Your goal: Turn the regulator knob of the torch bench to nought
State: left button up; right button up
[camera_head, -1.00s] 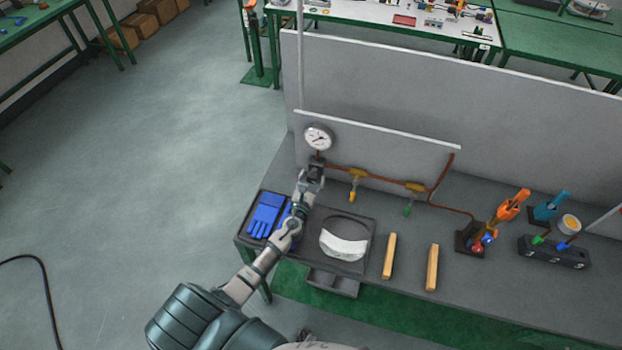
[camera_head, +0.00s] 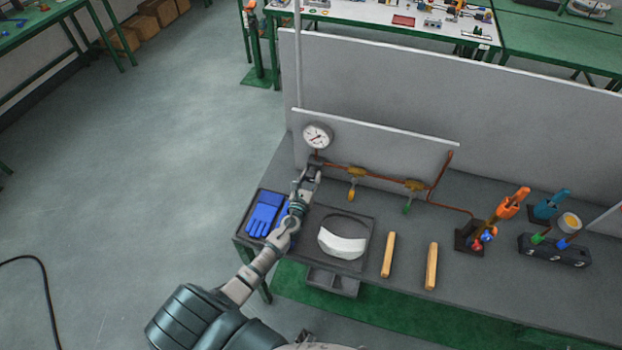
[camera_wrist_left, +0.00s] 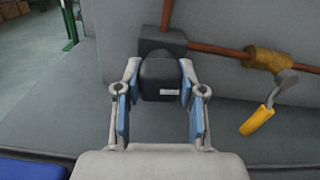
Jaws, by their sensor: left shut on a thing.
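The regulator knob (camera_wrist_left: 160,78) is a dark, rounded knob with a small pale mark, on a dark block below the gauge. My left gripper (camera_wrist_left: 158,90) has its blue-padded fingers on either side of the knob and is shut on it. In the head view the left gripper (camera_head: 311,172) covers most of the knob. The round white pressure gauge (camera_head: 317,136) is on the grey panel above; its needle points to the lower left, but its figures are too small to read. My right gripper is not in view.
A copper pipe runs right from the regulator, with a yellow-handled valve (camera_head: 352,188) and a green-handled valve (camera_head: 408,203). Blue gloves (camera_head: 264,214) lie at the bench's left end. Two wooden bars (camera_head: 388,254) and orange-handled torch (camera_head: 512,204) are farther right. Open floor lies left.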

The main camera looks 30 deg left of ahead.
pick_arm(q)
jog(key=n, duration=0.2)
jog(key=n+b, duration=0.1)
jog(key=shift+f+n, duration=0.25)
jog(key=shift+n, duration=0.15)
jog(key=n+b, duration=0.1)
jog(key=n, duration=0.3)
jog(key=shift+n, duration=0.3)
jog(key=n+b, duration=0.1)
jog(key=n, duration=0.3)
jog(key=shift+f, duration=0.1)
jog(key=shift+s+n, duration=0.1)
jog(key=shift+n, duration=2)
jog(key=shift+f, duration=0.1)
jog(key=o, duration=1.1)
jog(key=shift+c, duration=0.2)
jog(key=shift+o, duration=0.5)
jog(key=shift+a, duration=0.1)
